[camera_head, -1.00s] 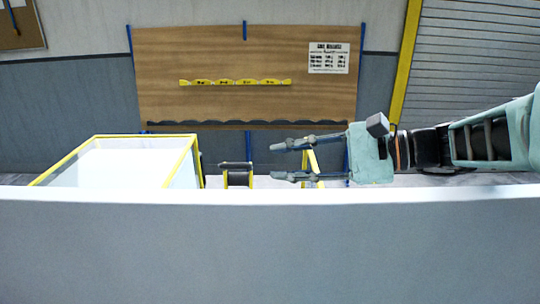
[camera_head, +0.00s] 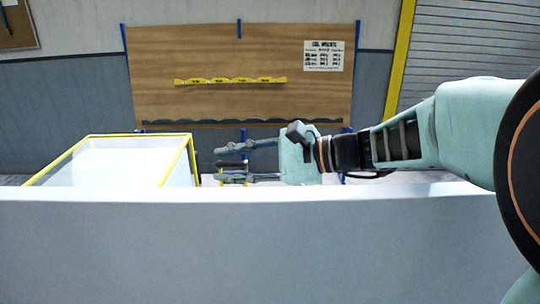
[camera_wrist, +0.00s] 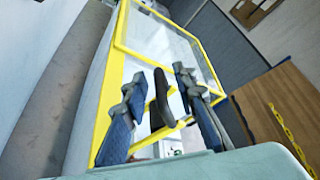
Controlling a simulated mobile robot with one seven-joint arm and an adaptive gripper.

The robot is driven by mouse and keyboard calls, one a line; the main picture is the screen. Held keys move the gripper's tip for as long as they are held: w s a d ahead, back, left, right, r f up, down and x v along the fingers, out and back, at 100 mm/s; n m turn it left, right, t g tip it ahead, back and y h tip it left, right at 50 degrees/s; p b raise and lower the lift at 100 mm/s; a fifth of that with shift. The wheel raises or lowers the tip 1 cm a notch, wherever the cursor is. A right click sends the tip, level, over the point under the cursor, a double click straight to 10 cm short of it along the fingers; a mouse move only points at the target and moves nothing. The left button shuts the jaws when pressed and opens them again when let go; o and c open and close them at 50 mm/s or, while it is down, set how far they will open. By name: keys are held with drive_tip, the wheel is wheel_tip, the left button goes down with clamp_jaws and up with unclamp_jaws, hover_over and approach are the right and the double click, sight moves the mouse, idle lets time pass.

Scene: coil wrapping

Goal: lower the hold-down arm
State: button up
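My gripper (camera_head: 221,165) is open, pointing left in the head view, its two fingers well apart. A dark bar (camera_head: 232,164), which I take to be the hold-down arm, shows between the fingers, partly hidden by them.
A yellow-framed clear enclosure (camera_head: 105,137) stands left of the gripper, and its frame (camera_wrist: 118,60) lies beyond the fingers. A long pale panel (camera_head: 240,250) fills the foreground. A wooden board (camera_head: 235,55) with a yellow strip (camera_head: 230,80) is behind.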

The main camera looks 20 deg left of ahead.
drive_tip(key=shift+c, duration=0.7)
clamp_jaws()
drive_tip(key=w+a+f+m, duration=0.1)
drive_tip(key=w+a+f, duration=0.1)
drive_tip(key=w, duration=0.8)
drive_tip(key=shift+w+a+g+p, duration=0.3)
drive_tip(key=shift+a+p, duration=0.15)
drive_tip(key=shift+a, duration=0.2)
